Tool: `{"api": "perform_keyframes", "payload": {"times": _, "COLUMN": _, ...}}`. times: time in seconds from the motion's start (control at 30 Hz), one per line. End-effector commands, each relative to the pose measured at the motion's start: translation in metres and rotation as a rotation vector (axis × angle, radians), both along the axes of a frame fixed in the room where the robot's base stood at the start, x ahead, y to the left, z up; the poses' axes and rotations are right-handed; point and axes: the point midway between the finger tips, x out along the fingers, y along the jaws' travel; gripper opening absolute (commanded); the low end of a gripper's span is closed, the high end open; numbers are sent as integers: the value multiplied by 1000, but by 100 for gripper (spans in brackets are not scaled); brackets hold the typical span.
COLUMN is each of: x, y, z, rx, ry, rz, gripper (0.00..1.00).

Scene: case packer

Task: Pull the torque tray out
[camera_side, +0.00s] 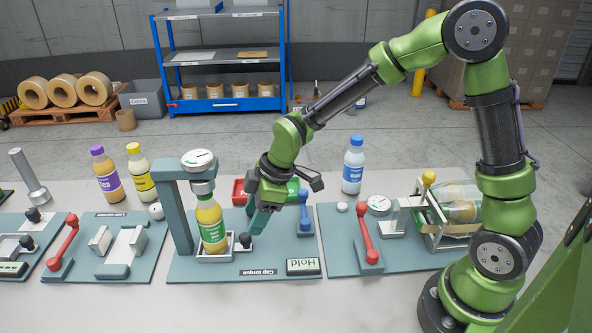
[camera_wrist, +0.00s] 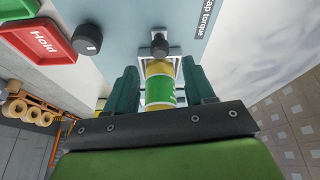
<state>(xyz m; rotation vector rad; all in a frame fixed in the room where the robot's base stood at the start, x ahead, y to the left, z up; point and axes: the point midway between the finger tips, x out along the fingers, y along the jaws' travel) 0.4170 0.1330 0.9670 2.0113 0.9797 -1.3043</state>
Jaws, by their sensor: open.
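The torque tray (camera_side: 215,255) is a small pale tray at the foot of the cap torque stand (camera_side: 173,215), with a black knob (camera_side: 245,240) at its right side. A bottle with yellow contents and a green label (camera_side: 212,226) stands upright in it, under the stand's head. My gripper (camera_side: 258,222) is open, pointing down just right of the bottle, close to the knob. In the wrist view the knob (camera_wrist: 159,46) lies beyond my fingers (camera_wrist: 160,85), and the bottle (camera_wrist: 160,90) shows between them. I cannot tell whether the fingers touch anything.
A blue-labelled bottle (camera_side: 353,165) stands farther back. The table front is clear.

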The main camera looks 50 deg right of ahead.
Motion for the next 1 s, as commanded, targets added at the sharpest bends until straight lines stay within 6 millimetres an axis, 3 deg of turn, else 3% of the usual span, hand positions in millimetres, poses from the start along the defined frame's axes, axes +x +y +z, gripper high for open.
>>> {"api": "perform_keyframes", "payload": {"times": 0.1, "x": 6, "y": 7, "z": -23, "rx": 0, "ry": 4, "rz": 1, "gripper": 54}}
{"api": "perform_keyframes", "payload": {"times": 0.3, "x": 13, "y": 15, "z": -48, "rx": 1, "ry": 2, "rz": 0, "gripper": 54}}
{"api": "perform_keyframes", "payload": {"times": 0.73, "x": 16, "y": 17, "z": -55, "rx": 0, "ry": 0, "rz": -2, "gripper": 54}}
{"api": "perform_keyframes", "payload": {"times": 1.0, "x": 16, "y": 17, "z": -55, "rx": 0, "ry": 0, "rz": -2, "gripper": 12}}
